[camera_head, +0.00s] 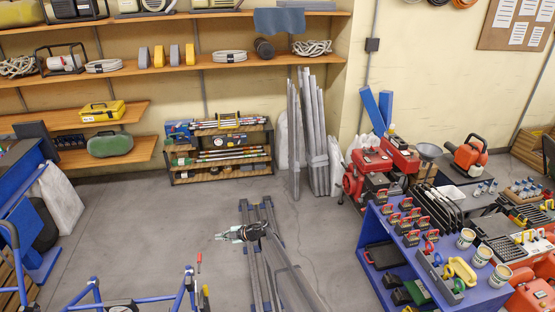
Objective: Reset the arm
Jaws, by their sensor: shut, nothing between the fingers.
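My gripper (222,237) shows small near the lower middle of the head view, at the end of my dark arm. It points to the left above the grey floor. Its fingers are shut with nothing held between them. The fingertips are small, and nothing is seen touching them.
A blue cart (372,240) with several tools and cans stands at the lower right. Blue tubular frames (95,292) rise at the lower left. A low tool rack (180,177) and upright grey pipes (318,150) stand at the back wall. The grey floor (150,225) left of my gripper is clear.

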